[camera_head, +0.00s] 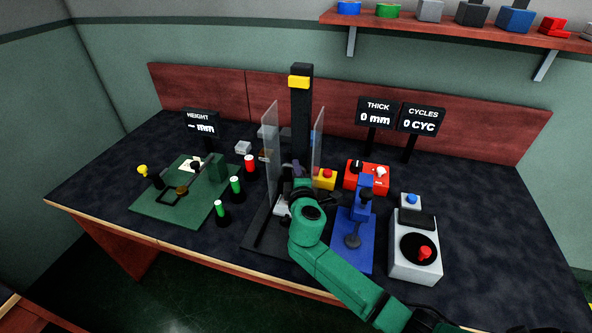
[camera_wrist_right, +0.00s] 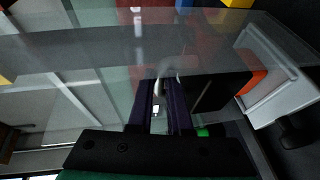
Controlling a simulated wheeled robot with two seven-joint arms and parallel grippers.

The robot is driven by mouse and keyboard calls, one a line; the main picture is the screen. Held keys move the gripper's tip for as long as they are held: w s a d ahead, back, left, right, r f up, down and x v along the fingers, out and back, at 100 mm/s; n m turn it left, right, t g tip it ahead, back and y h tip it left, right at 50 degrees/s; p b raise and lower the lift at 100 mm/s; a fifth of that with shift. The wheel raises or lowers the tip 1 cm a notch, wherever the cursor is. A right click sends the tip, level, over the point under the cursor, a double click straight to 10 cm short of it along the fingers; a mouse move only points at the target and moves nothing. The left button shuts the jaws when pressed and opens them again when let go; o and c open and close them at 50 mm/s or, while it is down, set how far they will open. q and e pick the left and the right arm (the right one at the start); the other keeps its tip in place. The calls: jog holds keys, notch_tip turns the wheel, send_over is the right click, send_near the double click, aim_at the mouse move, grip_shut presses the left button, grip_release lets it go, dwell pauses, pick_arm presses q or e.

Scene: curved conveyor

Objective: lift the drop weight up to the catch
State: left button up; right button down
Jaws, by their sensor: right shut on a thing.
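The drop tower is a tall black column (camera_head: 301,118) between two clear shields (camera_head: 270,140). A yellow block (camera_head: 299,82) near its top looks like the catch. My right arm reaches in from the front, and its gripper (camera_head: 297,172) is low between the shields, far below the yellow block. In the wrist view its dark purple fingers (camera_wrist_right: 166,105) are shut on a small pale piece (camera_wrist_right: 167,78), apparently part of the drop weight. Most of the weight is hidden by my arm and fingers. My left gripper is not in view.
Right of the tower stand a yellow box with a red button (camera_head: 326,179), a red control box (camera_head: 372,177), a blue press (camera_head: 354,236) and a grey unit (camera_head: 415,255). Left are green-topped posts (camera_head: 236,187) and a green plate (camera_head: 172,212). The clear shields closely flank the gripper.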

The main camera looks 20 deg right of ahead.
notch_tip(320, 180, up, 19)
jog(key=p, duration=1.5)
jog(key=shift+w+f, duration=0.1)
jog(key=c, duration=0.9)
grip_release()
jog(key=shift+o, duration=0.3)
jog(key=shift+f, duration=0.15)
